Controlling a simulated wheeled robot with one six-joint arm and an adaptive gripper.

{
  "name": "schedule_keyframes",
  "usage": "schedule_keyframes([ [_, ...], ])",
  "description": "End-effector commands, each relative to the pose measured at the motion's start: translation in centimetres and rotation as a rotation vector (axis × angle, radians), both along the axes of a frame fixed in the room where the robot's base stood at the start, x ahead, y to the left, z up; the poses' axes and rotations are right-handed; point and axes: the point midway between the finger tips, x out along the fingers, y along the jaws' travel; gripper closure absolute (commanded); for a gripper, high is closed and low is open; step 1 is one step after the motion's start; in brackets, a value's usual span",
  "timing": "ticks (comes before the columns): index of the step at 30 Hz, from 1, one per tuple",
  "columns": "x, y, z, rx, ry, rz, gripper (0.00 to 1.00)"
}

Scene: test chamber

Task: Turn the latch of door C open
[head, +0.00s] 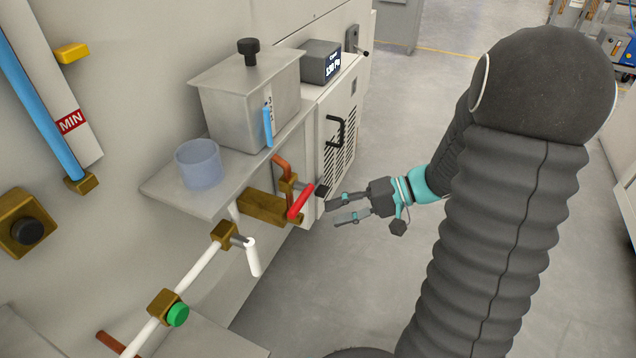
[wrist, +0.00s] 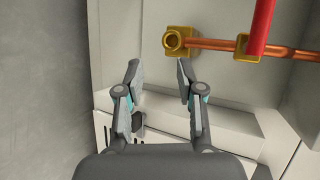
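My gripper (head: 334,210) is open and empty, held in the air beside the lower front of a pale cabinet. In the wrist view its two fingers (wrist: 158,66) stand apart, with pale cabinet surface between them. A dark knob-like part (wrist: 138,119) shows low between the fingers, partly hidden; it may be a latch. In the head view a small dark block (head: 322,190) sits just left of the fingertips; I cannot tell whether they touch. The cabinet door (head: 342,125) has a black handle (head: 333,131) and vent slots. No letter C is readable.
A red valve lever (head: 300,202) on copper and brass pipework is close left of my gripper and shows in the wrist view (wrist: 262,25). A shelf (head: 160,187) holds a metal tank (head: 235,110) and a translucent cup (head: 199,165). The grey floor (head: 345,285) is clear.

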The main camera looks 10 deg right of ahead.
Motion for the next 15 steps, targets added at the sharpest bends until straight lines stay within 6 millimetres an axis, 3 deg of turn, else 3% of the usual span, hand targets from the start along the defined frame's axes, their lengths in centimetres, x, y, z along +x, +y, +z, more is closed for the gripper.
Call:
schedule_keyframes([
  [1,1.1,-1.2,-1.5,0.061,-0.009,-0.046,0.62],
  [7,5.0,-5.8,-5.3,0.246,-0.114,-0.237,0.62],
  [15,7.2,-10.4,-8.6,0.346,-0.218,-0.412,0.62],
])
